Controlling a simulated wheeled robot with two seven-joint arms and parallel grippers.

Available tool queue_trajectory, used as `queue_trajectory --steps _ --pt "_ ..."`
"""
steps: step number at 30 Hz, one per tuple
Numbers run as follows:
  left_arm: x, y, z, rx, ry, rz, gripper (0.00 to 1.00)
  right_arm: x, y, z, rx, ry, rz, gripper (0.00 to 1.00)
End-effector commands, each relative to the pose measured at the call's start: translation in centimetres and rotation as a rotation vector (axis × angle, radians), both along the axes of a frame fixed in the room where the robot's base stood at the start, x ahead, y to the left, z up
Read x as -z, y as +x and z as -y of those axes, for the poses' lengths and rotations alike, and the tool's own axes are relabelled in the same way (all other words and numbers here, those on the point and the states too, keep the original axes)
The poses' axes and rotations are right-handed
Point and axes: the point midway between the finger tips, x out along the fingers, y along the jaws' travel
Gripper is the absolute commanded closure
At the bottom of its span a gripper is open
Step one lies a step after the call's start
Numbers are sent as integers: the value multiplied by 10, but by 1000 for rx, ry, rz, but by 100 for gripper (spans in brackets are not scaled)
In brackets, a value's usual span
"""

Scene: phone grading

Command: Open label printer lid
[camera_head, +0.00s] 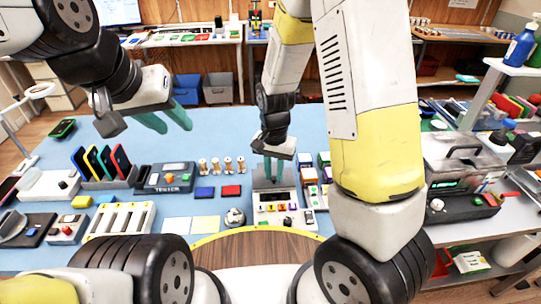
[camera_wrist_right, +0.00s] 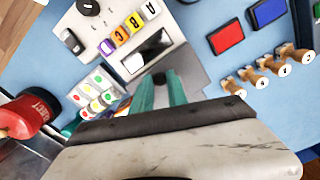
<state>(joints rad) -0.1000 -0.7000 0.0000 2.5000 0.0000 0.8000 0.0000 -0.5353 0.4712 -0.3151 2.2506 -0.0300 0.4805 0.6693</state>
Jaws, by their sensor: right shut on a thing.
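The label printer (camera_head: 283,216) is a white box at the front middle of the blue table, with several coloured buttons on its face. In the right wrist view the printer (camera_wrist_right: 112,58) shows lettered buttons, a dark slot and a black knob. Its grey lid (camera_wrist_right: 186,64) lies beside the slot; in the head view the lid (camera_head: 262,182) shows behind the button face. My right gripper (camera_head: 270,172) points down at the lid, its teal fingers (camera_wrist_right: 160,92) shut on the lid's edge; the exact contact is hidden. My left gripper (camera_head: 173,127) is open and empty above the table's left part.
Wooden stamps (camera_head: 222,165), a blue pad (camera_head: 205,192) and a red pad (camera_head: 231,190) lie left of the printer. The tester (camera_head: 168,178) and a phone rack (camera_head: 110,183) stand further left. The table's back middle is clear.

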Motion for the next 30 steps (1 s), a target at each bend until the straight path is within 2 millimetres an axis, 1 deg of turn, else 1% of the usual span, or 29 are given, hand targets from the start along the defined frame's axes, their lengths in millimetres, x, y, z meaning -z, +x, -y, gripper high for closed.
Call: queue_trajectory --steps 11,17,30 --pt "0 0 0 0 0 0 64 -1 1 0 1 1 -2 100" --pt "0 0 0 0 0 0 64 -5 6 0 2 2 -54 100" --pt "0 0 0 0 0 0 64 -21 24 0 3 2 -363 100"
